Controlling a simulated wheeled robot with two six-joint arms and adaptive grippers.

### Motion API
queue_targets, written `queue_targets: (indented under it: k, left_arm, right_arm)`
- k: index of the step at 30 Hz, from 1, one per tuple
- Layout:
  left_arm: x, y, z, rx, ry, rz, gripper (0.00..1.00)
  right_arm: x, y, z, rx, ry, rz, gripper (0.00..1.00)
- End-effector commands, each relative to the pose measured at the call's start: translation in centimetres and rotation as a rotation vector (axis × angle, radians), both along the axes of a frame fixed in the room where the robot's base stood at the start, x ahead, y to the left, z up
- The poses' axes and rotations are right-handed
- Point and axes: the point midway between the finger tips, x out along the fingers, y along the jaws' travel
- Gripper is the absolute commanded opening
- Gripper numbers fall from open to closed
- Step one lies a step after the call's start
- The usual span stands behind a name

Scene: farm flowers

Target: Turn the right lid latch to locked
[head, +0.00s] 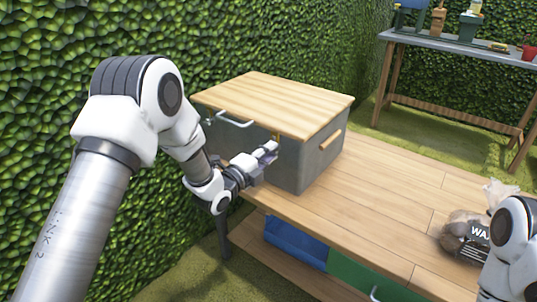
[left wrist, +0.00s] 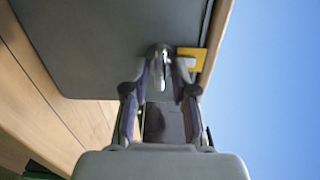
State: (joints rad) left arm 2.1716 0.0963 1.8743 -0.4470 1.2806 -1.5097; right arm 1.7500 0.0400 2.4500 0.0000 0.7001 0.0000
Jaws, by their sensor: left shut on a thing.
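A grey box (head: 310,158) with a flat wooden lid (head: 285,100) stands on the wooden bench. The right lid latch (left wrist: 161,62), a small metal lever, is on the box front just under the lid edge, beside a yellow plate (left wrist: 192,53) in the left wrist view. My left gripper (head: 270,149) is at the box front near its right corner; its fingers are shut on the latch. In the head view the gripper mostly hides the latch. Another latch (head: 208,121) shows at the left of the box front. My right gripper is out of view.
A metal handle (head: 235,122) is on the box front between the latches. A bag (head: 466,232) lies on the bench (head: 395,205) at right, near my right arm. Blue and green bins (head: 295,243) sit below. A potting table (head: 450,43) stands behind; hedges enclose the place.

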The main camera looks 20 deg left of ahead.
Motion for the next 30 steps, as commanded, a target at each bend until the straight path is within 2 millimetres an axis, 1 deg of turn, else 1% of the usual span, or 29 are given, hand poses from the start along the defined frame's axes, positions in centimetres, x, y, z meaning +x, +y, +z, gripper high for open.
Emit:
queue_targets:
  k: [9, 10, 11, 12, 20, 23, 26, 29, 30]
  left_arm:
    - [0.0, 0.0, 0.0, 0.001, 0.001, 0.000, 0.00]
    - [0.0, 0.0, 0.0, 0.000, 0.001, 0.000, 0.37]
    - [0.0, 0.0, 0.0, 0.000, 0.001, 0.000, 0.48]
    - [0.0, 0.0, 0.0, 0.000, 0.001, 0.000, 0.49]
    - [0.0, 0.0, 0.0, 0.000, 0.000, 0.000, 0.49]
    - [-0.6, 0.3, 0.0, -0.001, 0.001, 0.001, 0.49]
    - [-2.1, 0.9, -0.1, -0.002, 0.004, 0.001, 0.49]
    - [-4.4, 1.8, 0.0, -0.004, 0.004, 0.003, 0.49]
    - [-5.5, 2.1, 0.0, -0.005, 0.004, 0.003, 0.49]
  right_arm:
    - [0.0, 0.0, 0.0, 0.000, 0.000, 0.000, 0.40]
    - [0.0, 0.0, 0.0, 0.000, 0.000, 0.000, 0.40]
    - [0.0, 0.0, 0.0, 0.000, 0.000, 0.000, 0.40]
    - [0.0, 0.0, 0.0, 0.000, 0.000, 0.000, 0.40]
    - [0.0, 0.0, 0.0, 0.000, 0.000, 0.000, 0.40]
    - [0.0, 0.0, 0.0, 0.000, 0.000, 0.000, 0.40]
    - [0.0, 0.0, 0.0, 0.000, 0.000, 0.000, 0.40]
    - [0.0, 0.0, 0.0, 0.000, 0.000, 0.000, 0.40]
    - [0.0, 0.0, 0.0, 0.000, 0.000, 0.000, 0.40]
